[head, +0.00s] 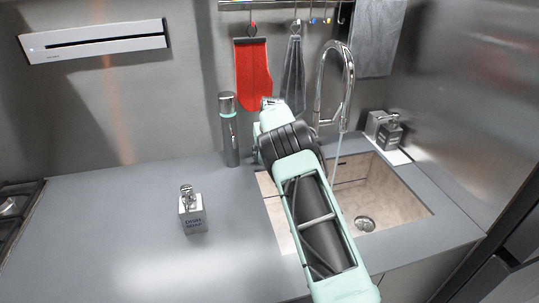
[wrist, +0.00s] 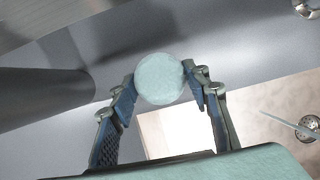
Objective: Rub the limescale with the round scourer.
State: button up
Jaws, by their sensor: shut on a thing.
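The round scourer (wrist: 160,78) is a pale blue disc in the wrist view, held between the two fingertips of my gripper (wrist: 162,84). My gripper is shut on it. In the head view my own arm hides the gripper and the scourer. The scourer shows in front of the grey worktop (wrist: 250,62), near the sink's edge; I cannot tell whether it touches the surface. The beige sink (head: 405,200) lies under and to the right of my arm. I cannot make out the limescale in either view.
A chrome tap (head: 349,75) with a thin stream stands behind the sink. A dark flask (head: 229,130) stands close left of my arm; a soap bottle (head: 192,212) stands on the left worktop. Another dispenser (head: 391,135) is at the back right. A red cloth (head: 253,80) hangs behind.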

jog(key=shift+s+a+f, duration=0.15)
jog(key=shift+f, duration=0.05)
jog(key=shift+r+p, duration=1.75)
jog(key=shift+r, duration=1.3)
notch_tip(320, 180, up, 2)
jog(key=shift+r+p, duration=0.15)
jog(key=shift+p, duration=0.65)
jog(key=shift+r+p, duration=0.3)
jog(key=shift+r, duration=0.1)
